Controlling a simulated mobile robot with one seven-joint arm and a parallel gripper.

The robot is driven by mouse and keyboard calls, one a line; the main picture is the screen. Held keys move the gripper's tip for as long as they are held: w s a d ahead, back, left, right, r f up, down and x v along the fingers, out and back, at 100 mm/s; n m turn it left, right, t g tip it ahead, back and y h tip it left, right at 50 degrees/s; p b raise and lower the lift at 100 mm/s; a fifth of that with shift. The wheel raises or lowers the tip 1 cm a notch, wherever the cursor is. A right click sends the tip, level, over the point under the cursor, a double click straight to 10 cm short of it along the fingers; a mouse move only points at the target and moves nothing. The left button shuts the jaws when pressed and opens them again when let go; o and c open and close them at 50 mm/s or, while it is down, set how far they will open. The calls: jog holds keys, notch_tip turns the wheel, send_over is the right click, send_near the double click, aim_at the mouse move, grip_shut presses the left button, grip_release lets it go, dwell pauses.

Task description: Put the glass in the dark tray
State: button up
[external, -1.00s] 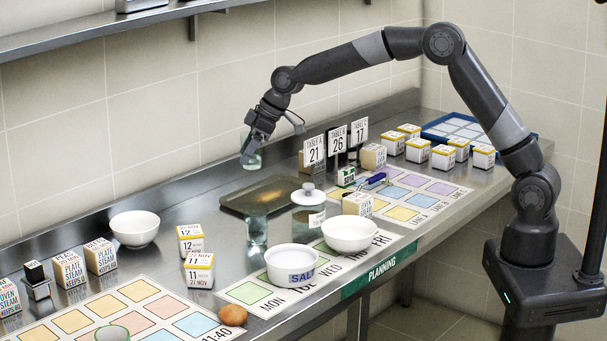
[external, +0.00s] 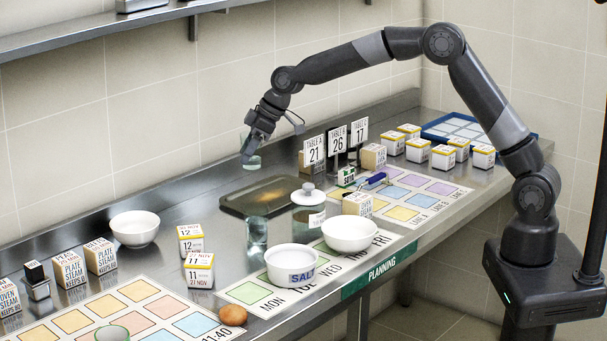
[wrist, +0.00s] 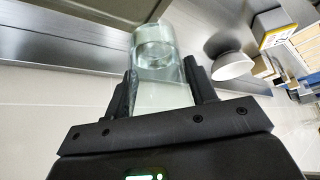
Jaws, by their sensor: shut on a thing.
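My gripper (external: 252,148) is shut on a clear greenish glass (external: 250,162) and holds it in the air over the back left part of the dark tray. In the wrist view the glass (wrist: 154,48) sits between the two fingers and extends beyond their tips. The dark tray (external: 232,206) lies flat on the steel counter below, with a warm reflection on its surface. I see nothing standing in it.
A second clear glass (external: 257,232) stands on the counter in front of the tray. A white-lidded jar (external: 308,204) stands at the tray's right front. Table number signs (external: 314,150) stand to the right. White bowls (external: 292,262) are nearer the front.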

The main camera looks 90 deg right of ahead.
jog(key=s+d+m+h, duration=0.1)
jog(key=s+d+m, duration=0.1)
jog(key=s+d, duration=0.35)
send_over(267, 196)
notch_tip(267, 196, down, 6)
jog(key=shift+a+f, duration=0.1)
jog(key=shift+a, duration=0.05)
jog(key=shift+f, duration=2)
jog(key=shift+f, duration=0.15)
jog(key=o, duration=1.1)
